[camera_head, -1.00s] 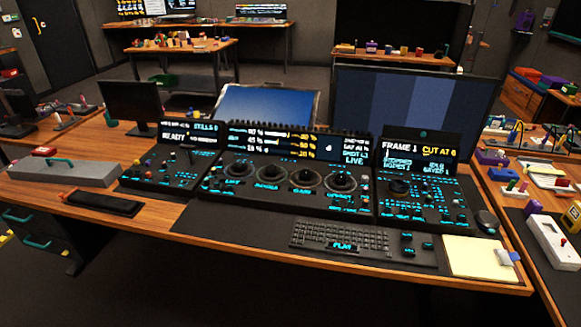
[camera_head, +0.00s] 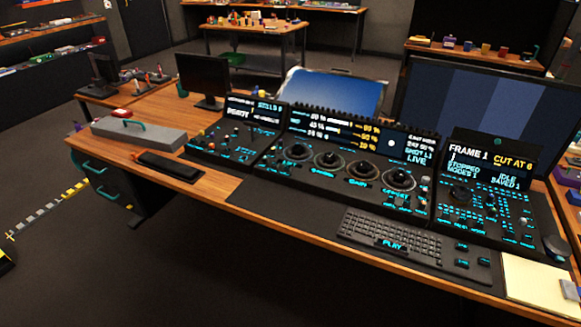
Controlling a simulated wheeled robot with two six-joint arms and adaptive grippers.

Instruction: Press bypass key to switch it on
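The trackball panel (camera_head: 350,180) stands on the wooden desk in the head view, with a row of round trackballs and a lit screen strip above them. A right panel (camera_head: 485,213) reads "FRAME 1" and "CUT AT 6" above many small cyan-marked keys. The bypass key cannot be picked out, as the key labels are too small to read. Neither of my grippers is in view.
A keyboard (camera_head: 388,236) lies in front of the panel, with a notepad (camera_head: 537,283) at the right. A grey case (camera_head: 137,135) and a black bar (camera_head: 168,167) lie on the left of the desk (camera_head: 225,188). Monitors stand behind. The floor in front is clear.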

